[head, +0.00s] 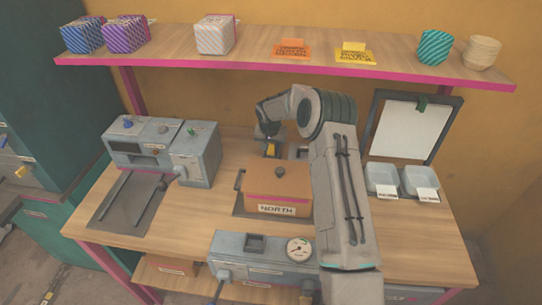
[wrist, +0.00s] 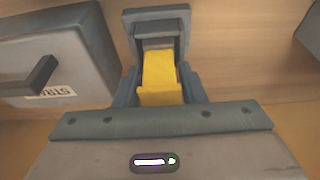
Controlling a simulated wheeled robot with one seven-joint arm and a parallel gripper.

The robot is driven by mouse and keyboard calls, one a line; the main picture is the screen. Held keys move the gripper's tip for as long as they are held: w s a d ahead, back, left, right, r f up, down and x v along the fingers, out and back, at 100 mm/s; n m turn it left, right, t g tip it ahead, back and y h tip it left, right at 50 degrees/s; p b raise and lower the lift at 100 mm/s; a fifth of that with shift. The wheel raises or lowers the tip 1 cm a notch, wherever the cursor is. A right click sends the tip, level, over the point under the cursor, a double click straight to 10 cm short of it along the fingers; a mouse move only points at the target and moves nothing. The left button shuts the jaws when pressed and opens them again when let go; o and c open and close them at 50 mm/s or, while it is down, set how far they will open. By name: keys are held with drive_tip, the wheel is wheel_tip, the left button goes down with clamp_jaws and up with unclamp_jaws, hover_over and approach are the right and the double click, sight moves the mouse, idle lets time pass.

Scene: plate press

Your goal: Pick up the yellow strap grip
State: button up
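The yellow strap grip (wrist: 160,78) is a small yellow block standing at a grey holder (wrist: 155,22) in the wrist view. In the head view it is a small yellow patch (head: 271,149) behind the brown box, below my wrist. My gripper (wrist: 160,82) has its two blue-grey fingers on either side of the yellow grip. Little or no gap shows beside it, and I cannot tell whether the fingers press on it. In the head view the fingers are small and partly hidden by my wrist.
A brown box labelled NORTH (head: 277,190) stands in front of the grip. A grey machine (head: 162,150) is at left and a gauge unit (head: 262,256) in front. Two trays (head: 381,180) are at right. The shelf (head: 280,66) hangs above. A labelled grey box (wrist: 60,65) is beside the gripper.

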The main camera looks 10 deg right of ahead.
drive_tip(key=c, duration=0.5)
drive_tip(key=shift+o, duration=0.2)
drive_tip(key=shift+r, duration=0.1)
drive_tip(key=shift+r, duration=0.65)
drive_tip(key=b, duration=0.3)
drive_tip(key=shift+s+a+f+t, duration=0.1)
drive_tip(key=shift+f+t, duration=0.1)
drive_tip(key=shift+t, duration=0.2)
drive_tip(key=t+b, duration=0.1)
drive_tip(key=b, duration=0.3)
drive_tip(key=s+t+b, duration=0.1)
drive_tip(key=b, duration=0.4)
drive_tip(key=t+h+b, duration=0.1)
drive_tip(key=b, duration=0.4)
drive_tip(key=shift+s+a+f, duration=0.15)
drive_tip(key=shift+s+a, duration=0.1)
drive_tip(key=shift+s, duration=0.1)
